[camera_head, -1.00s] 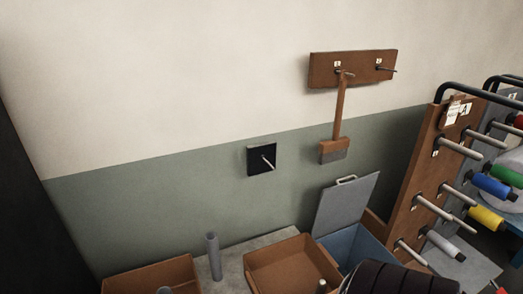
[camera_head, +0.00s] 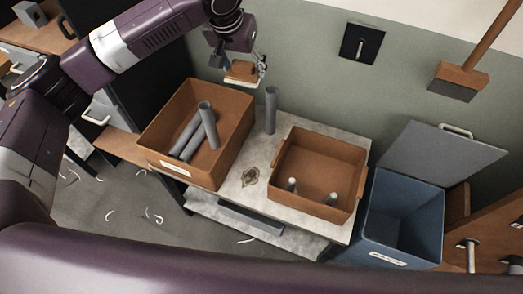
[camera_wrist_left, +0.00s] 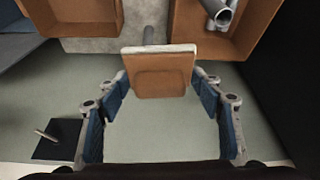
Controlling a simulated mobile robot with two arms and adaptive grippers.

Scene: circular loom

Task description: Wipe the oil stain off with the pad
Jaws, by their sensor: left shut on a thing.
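The oil stain (camera_head: 250,177) is a dark brownish patch on the pale bench top (camera_head: 231,190), between two brown boxes. The pad (camera_head: 241,72) is a brown block with a whitish underside. It also shows in the wrist view (camera_wrist_left: 160,80), between the fingers. My left gripper (camera_head: 244,68) is shut on the pad (camera_wrist_left: 160,90) and holds it in the air near the wall, behind the stain and apart from the bench. In the wrist view the stain cannot be made out. My right gripper is not in view.
A left brown box (camera_head: 232,140) holds several grey tubes, and a right brown box (camera_head: 318,142) holds white-tipped pegs. A grey tube (camera_head: 270,110) stands upright at the bench's back. A blue bin (camera_head: 385,215) with its lid raised (camera_head: 436,152) stands right. Scraps litter the floor.

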